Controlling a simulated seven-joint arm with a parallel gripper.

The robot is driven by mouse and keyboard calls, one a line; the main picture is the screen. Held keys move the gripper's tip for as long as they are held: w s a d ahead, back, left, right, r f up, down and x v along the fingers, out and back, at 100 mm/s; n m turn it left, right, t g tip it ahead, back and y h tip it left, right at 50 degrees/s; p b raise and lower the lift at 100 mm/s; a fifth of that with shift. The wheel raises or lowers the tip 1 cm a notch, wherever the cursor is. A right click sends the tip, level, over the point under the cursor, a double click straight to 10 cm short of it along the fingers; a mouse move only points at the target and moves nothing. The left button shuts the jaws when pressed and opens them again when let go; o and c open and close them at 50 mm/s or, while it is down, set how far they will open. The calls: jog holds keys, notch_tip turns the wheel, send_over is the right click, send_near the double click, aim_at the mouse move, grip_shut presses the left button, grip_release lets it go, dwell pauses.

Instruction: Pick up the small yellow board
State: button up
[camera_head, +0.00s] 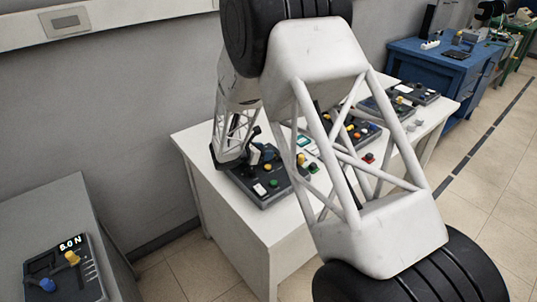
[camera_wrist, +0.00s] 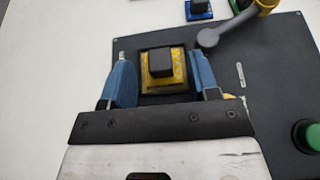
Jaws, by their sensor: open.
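The small yellow board (camera_wrist: 179,79) shows in the wrist view as a yellow square with a black block on top. It sits on a dark panel (camera_wrist: 270,75). My gripper (camera_wrist: 158,56) is open, with one blue finger on each side of the board. Whether either finger touches it I cannot tell. In the head view my gripper (camera_head: 262,154) is low over the near panel (camera_head: 266,196) on the white table (camera_head: 240,226). My arm and gripper cover much of that panel, and I cannot make out the yellow board there.
A grey lever (camera_wrist: 228,32) with a yellow end stands close to my right finger. A green button (camera_wrist: 307,136) is at the right and a blue piece (camera_wrist: 198,8) at the top. More panels (camera_head: 352,132) stand farther along the table. Another panel (camera_head: 62,272) is on a separate bench.

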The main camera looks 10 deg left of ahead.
dwell(0.4)
grip_shut()
jog(key=shift+r, duration=0.1)
jog(key=shift+r, duration=0.8)
notch_tip(320, 180, up, 2)
jog(key=shift+r, duration=0.1)
jog(key=s+d, duration=0.1)
jog(key=s, duration=0.4)
jog(key=s+d, duration=0.2)
jog(key=s, duration=0.3)
jog(key=s+d+r, duration=0.1)
jog(key=s+d, duration=0.1)
jog(key=s, duration=0.3)
jog(key=shift+d, duration=0.25)
jog(key=shift+a, duration=0.1)
